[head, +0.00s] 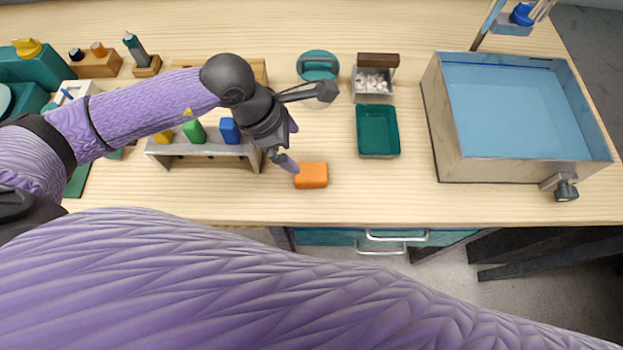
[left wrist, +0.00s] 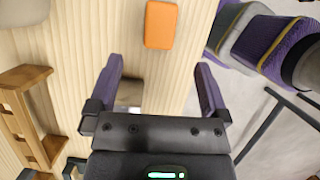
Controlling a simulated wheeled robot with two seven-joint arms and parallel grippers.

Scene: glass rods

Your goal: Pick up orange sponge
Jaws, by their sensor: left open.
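The orange sponge (head: 311,175) lies flat on the wooden table near its front edge. My left gripper (head: 291,146) is open and empty, just above and left of the sponge in the head view. In the left wrist view the sponge (left wrist: 160,25) lies beyond the open fingertips (left wrist: 158,68), apart from them and roughly between their lines. My right gripper is not in view.
A green tray (head: 378,153) stands right of the sponge, with a box of white pieces (head: 373,97) behind it. A metal rack (head: 205,158) with coloured blocks stands to the left. A water-filled basin (head: 445,150) is at the right. The table around the sponge is clear.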

